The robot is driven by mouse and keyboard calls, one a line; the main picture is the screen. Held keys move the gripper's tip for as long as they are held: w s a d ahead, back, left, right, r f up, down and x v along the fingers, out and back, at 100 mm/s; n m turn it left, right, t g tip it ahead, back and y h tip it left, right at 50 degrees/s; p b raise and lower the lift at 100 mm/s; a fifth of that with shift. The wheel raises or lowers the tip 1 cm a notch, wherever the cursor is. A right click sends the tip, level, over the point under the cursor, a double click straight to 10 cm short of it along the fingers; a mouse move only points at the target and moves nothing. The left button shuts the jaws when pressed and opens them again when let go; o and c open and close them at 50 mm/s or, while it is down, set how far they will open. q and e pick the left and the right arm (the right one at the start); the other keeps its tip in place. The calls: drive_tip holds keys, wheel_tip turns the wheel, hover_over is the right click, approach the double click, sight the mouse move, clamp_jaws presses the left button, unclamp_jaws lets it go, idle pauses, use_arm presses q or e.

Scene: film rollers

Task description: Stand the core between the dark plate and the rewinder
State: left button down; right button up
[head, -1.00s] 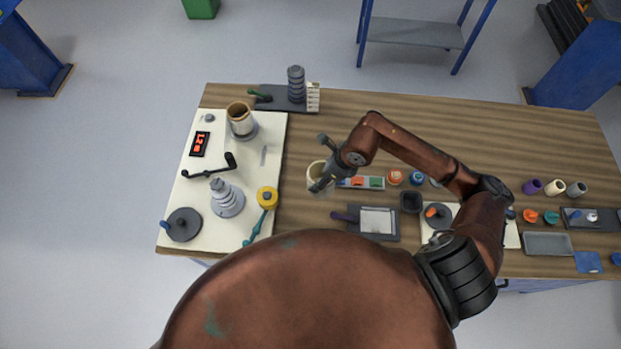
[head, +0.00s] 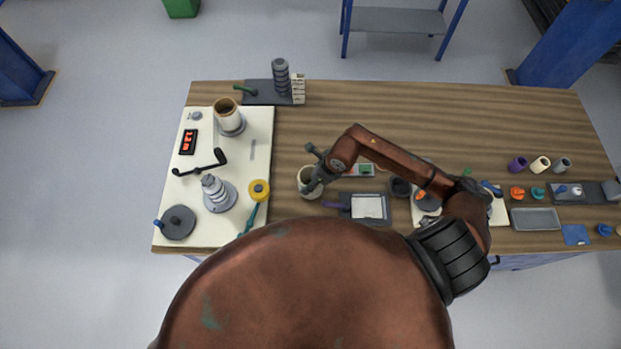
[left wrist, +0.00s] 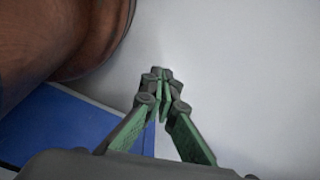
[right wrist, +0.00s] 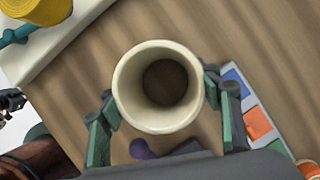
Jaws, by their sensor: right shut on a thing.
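The core, a cream hollow tube (head: 306,184), is upright in my right gripper (head: 314,172), on the strip of wood between the rewinder's pale board (head: 235,180) and the dark plate (head: 382,217). In the right wrist view I look down into the core (right wrist: 158,85), and the right gripper's green fingers (right wrist: 160,110) press on both sides of it. Whether its foot touches the table is hidden. The dark plate carries a white sheet and has a purple handle. My left gripper (left wrist: 161,78) is shut and empty, over the floor, away from the bench.
A tray of coloured blocks (head: 362,170) lies right of the core.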

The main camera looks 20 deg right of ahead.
drive_tip(key=shift+w, duration=0.1)
drive_tip(key=o, duration=0.9)
drive_tip(key=shift+f, duration=0.1)
drive_tip(key=o, duration=0.5)
drive_tip(key=shift+r, duration=0.25)
drive_tip(key=shift+s+d+r, duration=0.2)
drive_tip(key=shift+r, duration=0.15)
use_arm(q)
drive_tip(key=shift+s+f+b, duration=0.3)
drive_tip(key=shift+s+f, duration=0.05)
drive_tip(key=shift+s, duration=0.2)
drive_tip(key=shift+s+f+b, duration=0.3)
drive_tip(key=shift+s+f, duration=0.05)
drive_tip(key=shift+s, duration=0.2)
use_arm(e)
drive_tip(key=v, duration=1.1)
